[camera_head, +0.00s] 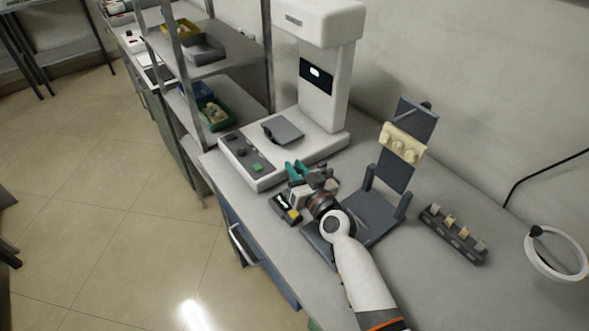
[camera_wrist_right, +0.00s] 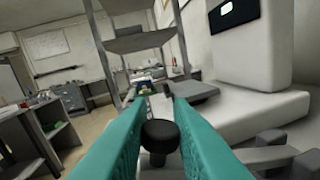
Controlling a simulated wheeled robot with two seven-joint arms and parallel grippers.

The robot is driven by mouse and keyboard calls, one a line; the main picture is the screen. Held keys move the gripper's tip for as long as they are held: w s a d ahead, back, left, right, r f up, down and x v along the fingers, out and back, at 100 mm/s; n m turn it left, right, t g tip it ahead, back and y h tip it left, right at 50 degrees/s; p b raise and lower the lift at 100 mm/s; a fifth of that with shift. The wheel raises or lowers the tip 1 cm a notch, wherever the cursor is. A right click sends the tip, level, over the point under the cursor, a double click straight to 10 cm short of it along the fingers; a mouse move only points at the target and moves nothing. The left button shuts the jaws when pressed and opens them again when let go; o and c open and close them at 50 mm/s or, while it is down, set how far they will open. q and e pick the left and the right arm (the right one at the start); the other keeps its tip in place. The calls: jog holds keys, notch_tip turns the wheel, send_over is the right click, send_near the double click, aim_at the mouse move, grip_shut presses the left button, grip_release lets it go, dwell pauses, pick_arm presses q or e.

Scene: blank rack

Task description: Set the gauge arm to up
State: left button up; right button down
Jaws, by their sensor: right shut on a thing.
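My right gripper (camera_head: 297,170), with teal fingers, is beside the front right corner of the white machine's base. In the right wrist view its fingers (camera_wrist_right: 160,125) are shut on a round black knob (camera_wrist_right: 160,134), which sits between them on a short dark stem. I take this knob to be the gauge arm's handle. The gripper and wrist hide most of the arm in the head view, so I cannot tell its angle. A small dark device with a yellow part (camera_head: 292,216) is just below the gripper. My left gripper is not in view.
The white machine (camera_head: 325,95) with a lit screen stands behind the gripper. A dark blue stand (camera_head: 397,178) holding a cream block (camera_head: 403,145) is to the right. Further right are a dark rack of small pieces (camera_head: 453,235) and a white ring (camera_head: 556,254). A shelf with bins (camera_head: 215,112) stands left.

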jog(key=r+m+p, duration=0.1)
jog(key=w+d+r+m+p, duration=0.1)
jog(key=d+r+m+p, duration=0.1)
jog(key=shift+w+r+g, duration=0.1)
jog(key=shift+w+g, duration=0.15)
jog(key=shift+g, duration=0.05)
jog(key=d+m, duration=0.1)
jog(key=w+d+r+m+p, duration=0.1)
jog(key=w+d+r+m, duration=0.1)
jog(key=m, duration=0.1)
jog(key=shift+w+d+g, duration=0.1)
jog(key=shift+w+g, duration=0.05)
jog(key=shift+g, duration=0.25)
jog(key=shift+w+d+r+m+y, duration=0.1)
jog(key=shift+w+d+m, duration=0.25)
jog(key=shift+d+m, duration=0.25)
jog(key=shift+w+d+f+m+y, duration=0.1)
jog(key=shift+w+d+m, duration=0.35)
jog(key=shift+m, duration=0.2)
jog(key=shift+w+d+r+m+y, duration=0.1)
jog(key=shift+w+d+m, duration=0.2)
jog(key=shift+d+m, duration=0.3)
jog(key=c, duration=1.3)
grip_release()
jog(key=shift+c, duration=0.2)
jog(key=b+v, duration=0.1)
jog(key=v, duration=1.1)
jog(key=shift+r, duration=0.25)
